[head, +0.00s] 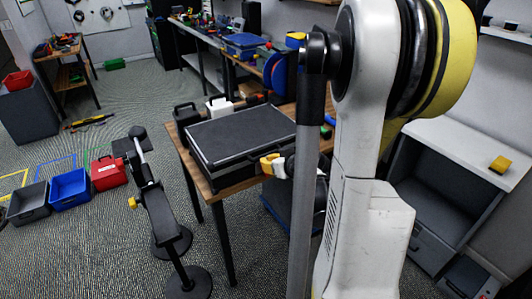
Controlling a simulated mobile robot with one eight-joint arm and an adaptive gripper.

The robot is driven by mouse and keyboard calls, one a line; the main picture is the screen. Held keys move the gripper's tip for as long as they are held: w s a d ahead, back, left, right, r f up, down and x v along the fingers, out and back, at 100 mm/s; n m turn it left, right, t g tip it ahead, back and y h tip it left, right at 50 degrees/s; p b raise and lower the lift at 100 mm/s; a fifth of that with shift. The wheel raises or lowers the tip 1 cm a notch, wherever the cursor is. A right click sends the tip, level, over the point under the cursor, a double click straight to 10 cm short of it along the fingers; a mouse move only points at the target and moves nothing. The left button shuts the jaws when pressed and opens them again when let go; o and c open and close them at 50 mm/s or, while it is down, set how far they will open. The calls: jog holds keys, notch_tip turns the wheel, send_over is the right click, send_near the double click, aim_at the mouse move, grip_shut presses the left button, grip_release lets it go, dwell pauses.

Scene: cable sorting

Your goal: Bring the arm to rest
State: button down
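My arm, white with black and yellow joints, stands large across the right half of the head view. I cannot make out my gripper or its fingertips in this view. A small yellow and white part (272,164) shows at the right front edge of the black case, just left of the grey pole; I cannot tell what it belongs to. The flat black case (240,132) lies on a wooden table (228,182) in the middle.
A black stand (161,212) with round feet stands left of the table. Grey, blue (70,187) and red (108,172) boxes sit on the floor at left. A cluttered workbench (209,45) is at the back. A grey cabinet (446,185) stands at right.

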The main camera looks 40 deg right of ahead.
jog(key=s+a+f+b, duration=0.1)
jog(key=s+f+b, duration=0.1)
jog(key=s+f, duration=0.1)
jog(key=shift+s+a+f, duration=0.2)
jog(key=shift+s+f, duration=0.05)
jog(key=shift+s, duration=0.6)
